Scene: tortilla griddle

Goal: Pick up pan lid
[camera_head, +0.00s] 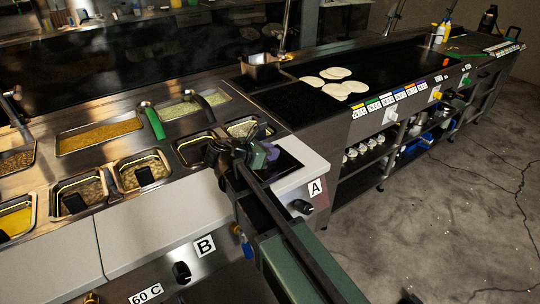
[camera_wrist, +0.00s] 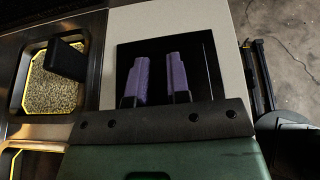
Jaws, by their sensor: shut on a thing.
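My gripper (camera_head: 255,155) is over the counter's front edge, above a dark square panel near the letter A. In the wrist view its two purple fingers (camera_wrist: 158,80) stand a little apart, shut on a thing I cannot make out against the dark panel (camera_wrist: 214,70). I cannot clearly tell a pan lid there. A yellow-rimmed pan (camera_wrist: 50,95) is left of the fingers, apart from them, with a black block (camera_wrist: 66,58) at its top right. Similar pans with black blocks stand along the counter, among them one at left (camera_head: 98,190).
Larger trays of food, one yellow (camera_head: 100,136), lie behind the pans. A green-handled utensil (camera_head: 155,122) leans from a tray. The dark griddle (camera_head: 385,65) at the back right holds several tortillas (camera_head: 337,89). The pale counter strip (camera_head: 165,210) in front is clear.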

